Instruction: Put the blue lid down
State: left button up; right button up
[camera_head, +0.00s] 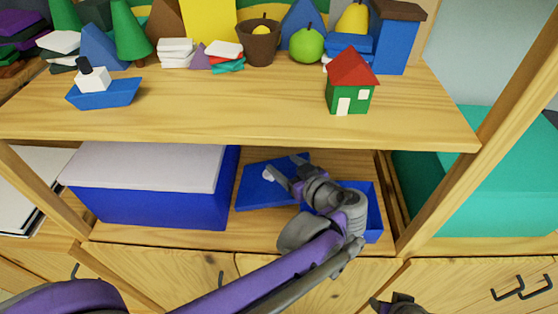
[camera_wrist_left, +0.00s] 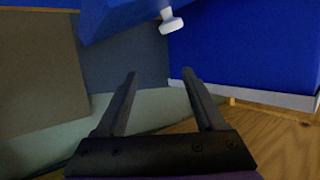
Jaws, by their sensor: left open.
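The blue lid (camera_head: 252,192), a flat panel with a small white knob, is inside the middle shelf compartment, beside a box with a pale top. I cannot tell whether it lies flat or leans. My left gripper (camera_head: 281,173) is open, with its fingers near the knob. In the left wrist view the lid (camera_wrist_left: 110,18) and its knob show beyond the open, empty fingers (camera_wrist_left: 160,76), apart from them. An open blue box (camera_head: 373,222) stands to the right, partly hidden by my left arm. A dark part of what looks like my right gripper (camera_head: 396,303) shows at the bottom edge.
The blue box with a pale grey top (camera_head: 150,165) fills the compartment's left side. A teal box (camera_head: 490,190) stands right of the wooden divider. The shelf above carries a toy house (camera_head: 351,85), a toy boat (camera_head: 105,92), a green apple (camera_head: 306,43) and other objects.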

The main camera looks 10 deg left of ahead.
pick_arm(q)
jog(key=v, duration=0.8)
jog(key=shift+s+d, duration=0.2)
jog(key=s+a+f+m+g+h+p, duration=0.2)
jog(key=s+a+f, duration=0.1)
jog(key=a, duration=0.2)
jog(key=s+a+f+m+g+h+p, duration=0.1)
jog(key=s+a+f+m+g, duration=0.15)
jog(key=a, duration=0.35)
jog(key=s+a+f+m+h+p, duration=0.1)
jog(key=s+f+m+h+p, duration=0.2)
jog(key=s+h, duration=0.3)
jog(key=shift+s+a+m+h+p, duration=0.4)
jog(key=shift+s+m+p, duration=0.25)
jog(key=shift+s, duration=1.2)
